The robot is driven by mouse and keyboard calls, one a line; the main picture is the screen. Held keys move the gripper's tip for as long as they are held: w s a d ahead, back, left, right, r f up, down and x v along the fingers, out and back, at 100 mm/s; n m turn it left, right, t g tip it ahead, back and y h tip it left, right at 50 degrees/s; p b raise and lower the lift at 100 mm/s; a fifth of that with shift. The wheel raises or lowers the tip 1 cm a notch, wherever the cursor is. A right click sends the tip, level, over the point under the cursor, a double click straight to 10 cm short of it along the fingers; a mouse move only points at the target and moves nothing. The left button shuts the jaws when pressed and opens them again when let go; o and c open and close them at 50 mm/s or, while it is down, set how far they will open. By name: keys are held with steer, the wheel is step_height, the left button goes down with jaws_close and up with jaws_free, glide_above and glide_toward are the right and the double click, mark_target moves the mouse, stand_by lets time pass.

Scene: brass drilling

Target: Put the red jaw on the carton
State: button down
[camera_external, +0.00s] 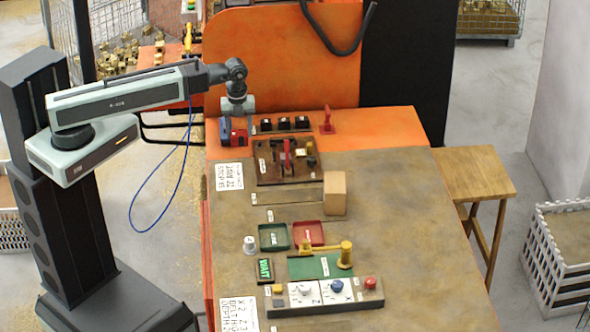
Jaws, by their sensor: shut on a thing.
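The red jaw (239,137) is a small red block at the left end of the orange ledge, beside a blue block (224,128). My gripper (237,117) points down right over it and is shut on it; the fingertips are small and partly hidden. I cannot tell whether the jaw still touches the ledge. The carton (336,189) is a plain brown box standing on the brown bench, to the right and nearer the camera. Its top looks bare.
Several black blocks (284,123) and a red upright piece (326,122) stand on the orange ledge (385,122). A dark tool board (262,176) lies between my gripper and the carton. Green (273,248) and red trays, a yellow-handled device (345,255) and a button panel stand nearer.

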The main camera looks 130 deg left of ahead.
steer(key=w+d+r+p, duration=0.3)
steer(key=w, duration=0.6)
steer(key=w+d+r+p, duration=0.3)
steer(key=w, duration=0.6)
steer(key=w+d+r+p, duration=0.2)
steer(key=w+d+r, duration=0.1)
steer(key=w, duration=0.5)
steer(key=b, duration=0.1)
glide_above(335, 182)
step_height(335, 182, down, 2)
steer(key=shift+f, duration=0.1)
step_height(335, 182, down, 4)
steer(key=b, duration=0.4)
steer(key=shift+r, duration=0.3)
steer(key=shift+f, duration=0.2)
steer(key=c, duration=0.5)
jaws_free()
steer(key=shift+r, duration=0.1)
